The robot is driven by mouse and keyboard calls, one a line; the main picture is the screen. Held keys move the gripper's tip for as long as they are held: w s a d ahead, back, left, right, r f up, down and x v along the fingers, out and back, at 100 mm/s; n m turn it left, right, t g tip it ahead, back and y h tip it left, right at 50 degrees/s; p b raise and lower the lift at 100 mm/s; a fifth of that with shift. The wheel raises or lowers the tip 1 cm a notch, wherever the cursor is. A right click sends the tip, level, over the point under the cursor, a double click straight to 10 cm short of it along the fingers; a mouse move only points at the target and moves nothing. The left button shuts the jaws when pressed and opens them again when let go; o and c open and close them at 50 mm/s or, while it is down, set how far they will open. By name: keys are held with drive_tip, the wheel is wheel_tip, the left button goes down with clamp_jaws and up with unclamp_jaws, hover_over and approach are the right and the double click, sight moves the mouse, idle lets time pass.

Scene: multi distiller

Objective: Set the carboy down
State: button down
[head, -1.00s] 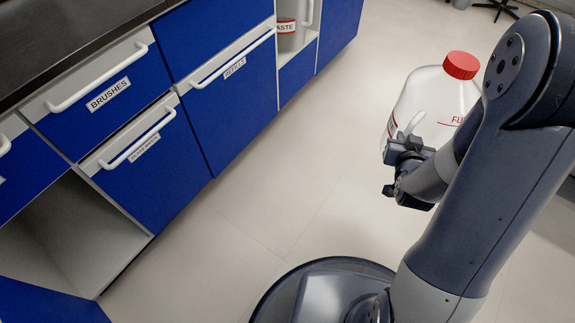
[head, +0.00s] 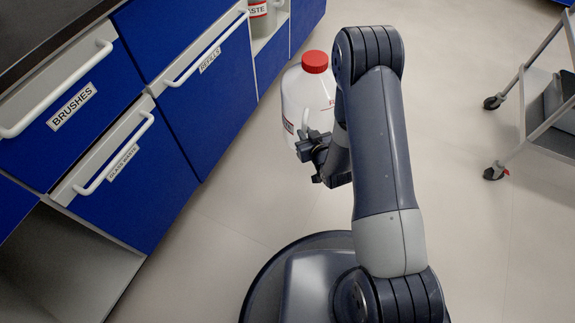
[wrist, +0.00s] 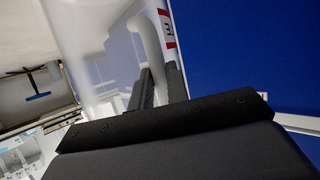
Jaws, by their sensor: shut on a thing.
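The carboy (head: 297,98) is a translucent white jug with a red cap and a handle on its side. In the head view it is beyond my gripper, partly hidden behind my arm, and looks upright. My gripper (head: 306,140) is shut on the carboy's handle. In the wrist view the carboy (wrist: 97,42) fills the upper middle, with red and white label edges. Its handle (wrist: 149,45) runs down between the two fingers of my gripper (wrist: 160,85). The carboy's base is hidden in both views.
Blue cabinets with drawers labelled BRUSHES (head: 73,106) and REFILLS line the left. An open shelf niche holds a container marked WASTE (head: 262,14). A wheeled cart (head: 540,125) stands at the right. Pale floor (head: 450,200) is clear between my arm and the cart.

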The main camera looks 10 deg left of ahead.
drive_tip(key=s+a+f+n+y+b, duration=0.1)
drive_tip(key=a+f+b, duration=0.1)
drive_tip(key=f, duration=0.7)
drive_tip(key=s+a+f+n+g+y+b, duration=0.1)
drive_tip(key=a+f+b, duration=0.2)
drive_tip(key=f, duration=0.6)
drive_tip(key=shift+s+a+f+b, duration=0.25)
drive_tip(key=shift+f+b, duration=0.05)
drive_tip(key=shift+b, duration=0.3)
drive_tip(key=c, duration=1.4)
unclamp_jaws()
drive_tip(key=shift+s, duration=0.1)
drive_tip(key=shift+o, duration=0.2)
drive_tip(key=p+v, duration=0.3)
drive_tip(key=v, duration=0.4)
drive_tip(key=shift+s+d, duration=0.15)
drive_tip(key=shift+d, duration=0.1)
